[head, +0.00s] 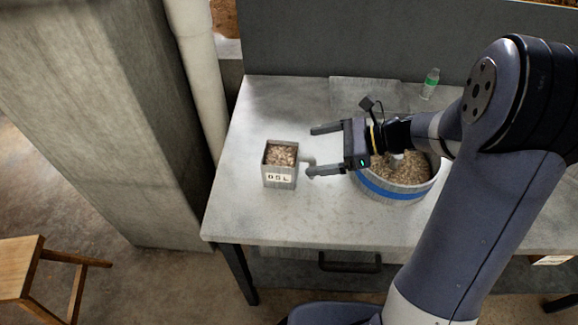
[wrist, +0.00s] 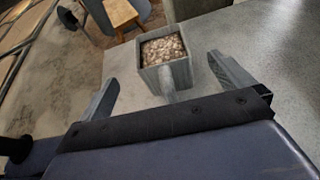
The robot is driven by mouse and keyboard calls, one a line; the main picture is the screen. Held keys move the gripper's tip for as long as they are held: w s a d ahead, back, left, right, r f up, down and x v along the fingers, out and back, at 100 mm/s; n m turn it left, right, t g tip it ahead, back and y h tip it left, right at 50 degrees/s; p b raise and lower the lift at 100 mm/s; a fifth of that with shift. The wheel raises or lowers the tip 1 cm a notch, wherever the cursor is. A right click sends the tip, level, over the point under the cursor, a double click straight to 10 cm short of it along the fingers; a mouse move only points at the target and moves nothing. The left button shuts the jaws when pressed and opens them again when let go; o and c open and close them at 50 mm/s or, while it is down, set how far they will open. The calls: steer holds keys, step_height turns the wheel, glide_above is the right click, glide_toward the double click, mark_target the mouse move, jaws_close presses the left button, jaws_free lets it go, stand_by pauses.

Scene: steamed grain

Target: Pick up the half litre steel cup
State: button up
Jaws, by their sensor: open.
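The half litre steel cup (head: 280,178) is a square grey vessel with a label that seems to read 0.5L, filled with brown grain. It stands upright on the left part of the table, its handle on the right side. In the wrist view the cup (wrist: 167,62) is ahead, with its handle (wrist: 168,90) pointing toward my gripper. My gripper (head: 312,150) is open and empty, just right of the cup, with the handle's end near the lower finger in the head view. In the wrist view the handle lies between my gripper's fingers (wrist: 160,78), touching neither.
A round pot with a blue band (head: 392,193), holding grain, stands right of the cup, partly under my arm. A green-labelled bottle (head: 430,84) stands at the back. A pillar (head: 105,110) and pipe border the left. The table's (head: 235,215) front left is clear.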

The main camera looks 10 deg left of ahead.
mark_target(290, 153)
steer(key=shift+x, duration=3.75)
steer(key=shift+w+r, duration=0.1)
steer(key=c, duration=2)
